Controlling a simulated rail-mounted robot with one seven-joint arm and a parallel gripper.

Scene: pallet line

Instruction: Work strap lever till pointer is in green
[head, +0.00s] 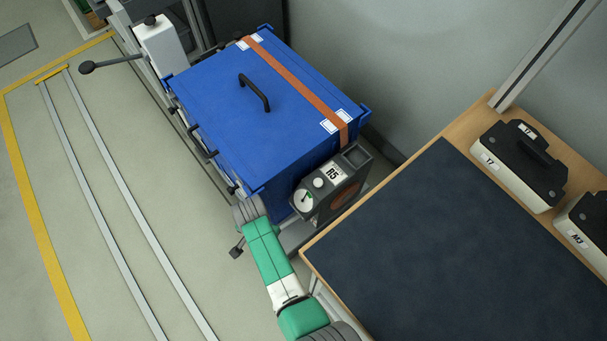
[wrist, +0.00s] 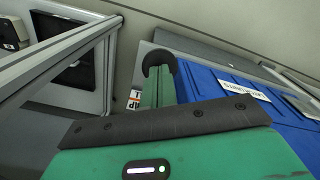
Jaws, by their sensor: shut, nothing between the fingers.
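An orange strap (head: 290,75) runs across the blue crate (head: 215,105) and down to a dark strap unit marked R5 (head: 345,190) at the crate's near side. A small round white dial (head: 303,202) with a dark pointer is on the unit; whether the pointer lies in green is too small to tell. I cannot make out the strap lever for certain. My arm reaches up beside the unit, and its end hides what is behind it.
A white post with a black ball-ended lever (head: 87,67) stands at the crate's far left. A bench with a dark mat (head: 440,240) stands right, carrying cases T7 (head: 515,180) and M3 (head: 590,235).

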